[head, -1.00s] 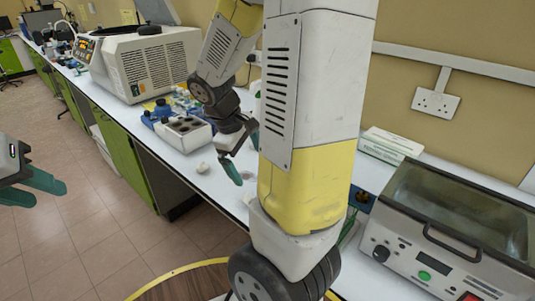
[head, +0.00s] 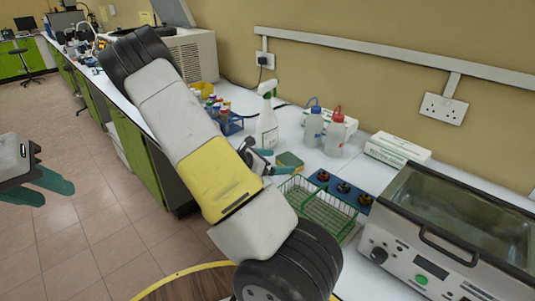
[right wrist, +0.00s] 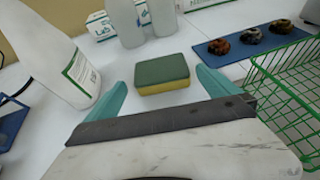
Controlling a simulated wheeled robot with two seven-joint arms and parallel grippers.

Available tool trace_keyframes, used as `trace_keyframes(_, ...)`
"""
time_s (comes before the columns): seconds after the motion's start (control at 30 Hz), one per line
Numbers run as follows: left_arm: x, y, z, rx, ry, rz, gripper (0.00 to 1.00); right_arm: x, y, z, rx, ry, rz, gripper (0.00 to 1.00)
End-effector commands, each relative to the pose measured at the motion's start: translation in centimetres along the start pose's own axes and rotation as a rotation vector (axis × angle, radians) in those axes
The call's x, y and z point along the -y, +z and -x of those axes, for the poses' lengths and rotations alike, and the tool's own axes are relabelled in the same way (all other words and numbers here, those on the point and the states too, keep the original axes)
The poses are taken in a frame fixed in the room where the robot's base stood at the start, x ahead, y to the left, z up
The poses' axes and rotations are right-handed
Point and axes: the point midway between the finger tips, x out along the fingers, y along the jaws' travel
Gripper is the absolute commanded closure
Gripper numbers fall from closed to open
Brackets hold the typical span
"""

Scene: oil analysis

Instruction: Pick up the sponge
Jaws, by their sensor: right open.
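The sponge (head: 289,161), green on top and yellow below, lies flat on the white bench. In the right wrist view the sponge (right wrist: 162,75) is ahead of my right gripper (right wrist: 166,88), roughly between its teal fingertips and apart from them. My right gripper (head: 275,162) is open and empty, close beside the sponge in the head view; my right arm hides part of the bench there. My left gripper (head: 58,190) is at the left edge, over the floor, with its fingers apart and empty.
A spray bottle (head: 267,125) stands left of the sponge, two wash bottles (head: 323,128) behind it. A green wire basket (head: 318,207) and a blue tray with dark round pieces (head: 343,187) are to the right. A metal bath (head: 450,230) stands farther right.

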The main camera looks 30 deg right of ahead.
Motion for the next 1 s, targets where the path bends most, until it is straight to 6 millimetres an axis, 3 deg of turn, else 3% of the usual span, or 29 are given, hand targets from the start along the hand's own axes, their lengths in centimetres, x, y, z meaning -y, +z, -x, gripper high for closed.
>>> trace_keyframes(0.4, 0.0, 0.0, 0.0, 0.000, 0.000, 0.000, 0.64, 0.1, 0.3, -5.6, -0.001, -0.002, -0.002, 0.00)
trace_keyframes(0.7, 0.0, 0.0, 0.0, 0.000, 0.000, 0.000, 0.64, 0.0, 0.3, -6.1, -0.003, 0.000, -0.003, 0.00)
trace_keyframes(0.97, 0.0, 0.0, 0.0, 0.000, 0.000, 0.000, 0.64, 0.1, 0.3, -6.1, -0.003, 0.000, -0.003, 0.49)
trace_keyframes(1.0, 0.0, 0.0, 0.0, 0.000, 0.000, 0.000, 0.64, 0.1, 0.3, -6.1, -0.003, 0.000, -0.003, 0.52)
